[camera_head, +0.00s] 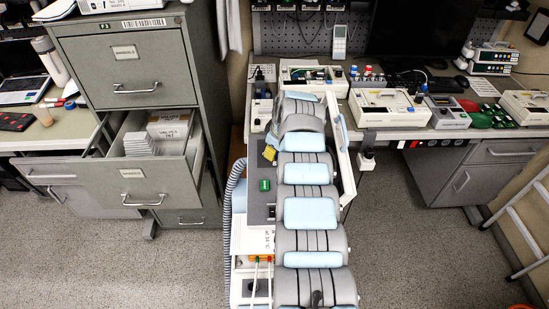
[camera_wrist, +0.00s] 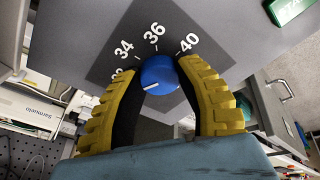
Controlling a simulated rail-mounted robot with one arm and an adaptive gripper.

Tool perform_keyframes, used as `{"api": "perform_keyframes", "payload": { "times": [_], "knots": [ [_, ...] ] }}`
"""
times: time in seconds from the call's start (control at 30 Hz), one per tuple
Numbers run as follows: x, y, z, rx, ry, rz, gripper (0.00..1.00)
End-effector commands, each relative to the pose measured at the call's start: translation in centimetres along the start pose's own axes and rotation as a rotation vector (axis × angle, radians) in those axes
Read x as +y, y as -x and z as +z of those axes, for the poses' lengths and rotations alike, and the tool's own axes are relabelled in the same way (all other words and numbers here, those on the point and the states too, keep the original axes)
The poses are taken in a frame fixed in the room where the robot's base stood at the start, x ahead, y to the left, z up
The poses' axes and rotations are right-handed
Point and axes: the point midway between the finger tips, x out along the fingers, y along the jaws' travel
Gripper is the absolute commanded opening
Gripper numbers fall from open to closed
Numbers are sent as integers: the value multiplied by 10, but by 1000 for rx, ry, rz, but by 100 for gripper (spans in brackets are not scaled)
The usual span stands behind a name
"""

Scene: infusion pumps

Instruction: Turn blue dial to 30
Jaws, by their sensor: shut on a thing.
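The blue dial (camera_wrist: 159,76) sits on a dark square plate with white numbers (camera_wrist: 128,47) in the wrist view. The numbers 34, 36 and 40 are readable; another left of 34 is partly covered by a finger. A white line on the dial points left and slightly down, below the visible numbers. My gripper (camera_wrist: 162,80) has its two yellow ribbed fingers closed on the dial's sides. In the head view my gripper (camera_head: 269,152) shows only as a bit of yellow beside my arm, and the dial cannot be made out.
A filing cabinet (camera_head: 130,60) with an open drawer (camera_head: 140,180) stands left. Several devices, including a white one (camera_head: 388,107), crowd the bench.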

Motion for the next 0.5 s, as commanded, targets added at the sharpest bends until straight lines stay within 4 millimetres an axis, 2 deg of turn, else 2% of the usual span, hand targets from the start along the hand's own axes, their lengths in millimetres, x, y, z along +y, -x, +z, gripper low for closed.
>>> {"api": "perform_keyframes", "payload": {
  "times": [0.03,0.5],
  "knots": [
    [-1,-6,1,0,17,-4,0],
    [-1,-4,1,-1,135,-29,0]
  ]
}}
